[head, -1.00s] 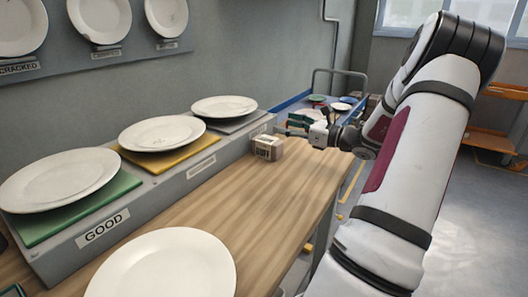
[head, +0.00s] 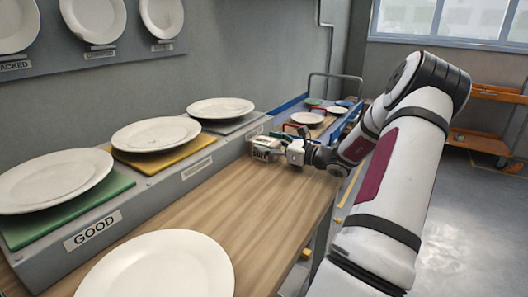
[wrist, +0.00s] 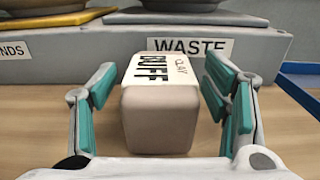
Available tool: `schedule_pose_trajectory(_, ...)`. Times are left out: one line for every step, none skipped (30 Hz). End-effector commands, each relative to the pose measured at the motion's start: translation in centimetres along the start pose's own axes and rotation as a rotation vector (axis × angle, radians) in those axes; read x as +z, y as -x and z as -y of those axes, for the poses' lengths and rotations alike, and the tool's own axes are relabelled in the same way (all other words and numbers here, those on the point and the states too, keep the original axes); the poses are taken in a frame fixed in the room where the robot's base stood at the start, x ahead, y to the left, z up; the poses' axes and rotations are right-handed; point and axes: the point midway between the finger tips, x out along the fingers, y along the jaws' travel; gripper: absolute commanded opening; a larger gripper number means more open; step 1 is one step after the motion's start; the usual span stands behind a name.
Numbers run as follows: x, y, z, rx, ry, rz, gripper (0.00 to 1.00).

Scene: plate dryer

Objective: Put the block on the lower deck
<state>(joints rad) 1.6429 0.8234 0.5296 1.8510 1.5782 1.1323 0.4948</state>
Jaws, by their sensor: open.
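The block (wrist: 158,115) is a pale clay block labelled "BUFF CLAY". It rests on the wooden bench, in front of the grey stand's "WASTE" label. In the wrist view my gripper (wrist: 172,105) is open, with one green-padded finger on each side of the block and a gap on both sides. In the head view my gripper (head: 268,149) is low over the bench's far end and partly covers the block. A cart with a blue rim (head: 292,103) stands beyond the bench; I cannot make out its lower deck.
The grey stand (head: 165,197) holds white plates on green, yellow and grey pads along the bench's left. A large white plate (head: 160,270) lies at the near end. The wooden bench top (head: 230,205) between is clear. An orange shelf (head: 480,143) stands far right.

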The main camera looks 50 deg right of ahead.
Motion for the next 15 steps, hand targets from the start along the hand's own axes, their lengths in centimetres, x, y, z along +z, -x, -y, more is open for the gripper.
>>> schedule_pose_trajectory(-0.10, -0.64, 0.01, 0.000, 0.000, 0.000, 0.69)
schedule_pose_trajectory(-0.09, -0.91, 0.02, -0.001, -0.001, 0.000, 0.69)
schedule_pose_trajectory(-0.07, -1.20, 0.02, -0.001, -0.001, 0.000, 0.69)
schedule_pose_trajectory(-0.06, -1.37, 0.01, -0.001, -0.001, 0.000, 0.69)
schedule_pose_trajectory(-0.04, -1.49, 0.01, -0.001, -0.001, 0.000, 0.69)
schedule_pose_trajectory(-0.03, -1.58, 0.02, -0.001, -0.001, 0.000, 0.69)
schedule_pose_trajectory(-0.02, -1.61, 0.02, -0.001, -0.001, -0.001, 0.69)
schedule_pose_trajectory(-0.01, -1.61, 0.02, -0.001, -0.001, -0.001, 0.69)
schedule_pose_trajectory(0.00, -1.60, 0.03, -0.001, -0.001, -0.001, 0.69)
schedule_pose_trajectory(0.00, -1.60, 0.03, -0.001, -0.001, -0.001, 0.69)
schedule_pose_trajectory(0.00, -1.59, 0.03, -0.001, -0.001, -0.001, 0.69)
schedule_pose_trajectory(0.01, -1.58, 0.03, -0.001, -0.001, -0.001, 0.69)
schedule_pose_trajectory(0.01, -1.58, 0.03, -0.001, -0.001, -0.001, 0.65)
schedule_pose_trajectory(0.00, -1.58, 0.03, -0.001, -0.001, -0.001, 0.58)
schedule_pose_trajectory(0.01, -1.57, 0.03, -0.001, -0.001, -0.001, 0.49)
